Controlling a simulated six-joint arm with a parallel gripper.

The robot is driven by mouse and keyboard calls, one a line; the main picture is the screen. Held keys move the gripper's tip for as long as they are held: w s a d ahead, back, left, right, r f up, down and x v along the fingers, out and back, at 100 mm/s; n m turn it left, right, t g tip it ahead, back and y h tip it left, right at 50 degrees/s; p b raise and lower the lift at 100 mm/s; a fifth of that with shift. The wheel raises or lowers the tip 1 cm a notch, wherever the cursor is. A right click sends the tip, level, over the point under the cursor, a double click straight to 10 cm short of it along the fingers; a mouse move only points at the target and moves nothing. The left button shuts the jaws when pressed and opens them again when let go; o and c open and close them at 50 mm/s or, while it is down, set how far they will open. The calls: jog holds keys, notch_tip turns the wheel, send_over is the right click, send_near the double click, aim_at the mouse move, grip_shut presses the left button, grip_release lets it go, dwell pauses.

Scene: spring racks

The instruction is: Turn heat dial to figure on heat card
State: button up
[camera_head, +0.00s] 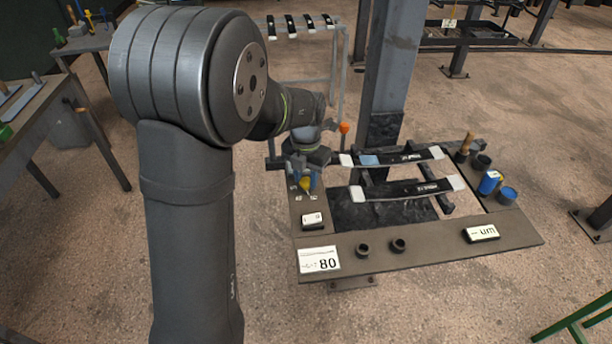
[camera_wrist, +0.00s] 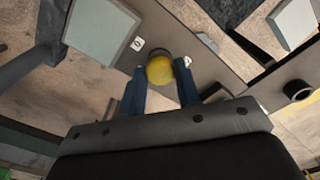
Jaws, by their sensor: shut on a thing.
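The heat dial shows as a yellow knob (camera_wrist: 160,70) in the wrist view, between the blue fingers of my gripper (camera_wrist: 160,82), which is shut on it. In the head view the yellow knob (camera_head: 306,184) sits on the left arm of the grey bench plate, with my gripper (camera_head: 305,182) over it from above. Small white marked tags lie around the dial; their figures are too small to read. The heat card (camera_head: 319,261) is white, at the plate's front left corner, and appears upside down with a large figure like 80. The dial's pointer cannot be made out.
A small white-faced box (camera_head: 312,220) stands just in front of the dial. Two dark strips with white ends (camera_head: 408,189) lie across the middle. Black rings (camera_head: 398,245), a gauge marked um (camera_head: 482,233) and a blue can (camera_head: 489,182) stand on the plate.

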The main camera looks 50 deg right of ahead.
aim_at(306, 181)
jog(key=o, duration=1)
jog(key=shift+c, duration=0.2)
notch_tip(306, 181, up, 18)
jog(key=shift+f, duration=0.25)
